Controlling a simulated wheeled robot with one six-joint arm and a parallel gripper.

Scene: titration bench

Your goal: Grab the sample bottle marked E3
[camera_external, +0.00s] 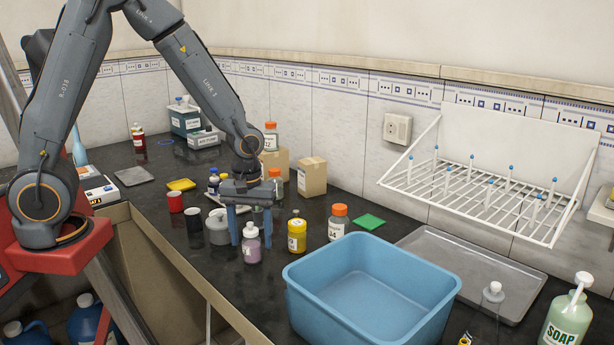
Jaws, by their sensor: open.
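I cannot read a mark E3 on any bottle in this view. My gripper (250,224) is open, pointing down over the bench, with its two blue fingers apart. A small purple bottle with a pale cap (252,246) shows between or just in front of the fingers; I cannot tell which. A yellow bottle (297,238) stands to its right. Further right is a clear bottle with an orange cap (338,226), its label seeming to end in 4. Another orange-capped bottle (276,184) stands behind the gripper, and one more (270,137) sits higher, by the cardboard boxes.
A large blue basin (372,268) fills the front right of the dark bench. Grey pots (217,229) and a red can (175,202) stand left of my gripper. Cardboard boxes (312,177) are behind. A green pad (369,222) and grey tray (440,249) lie to the right.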

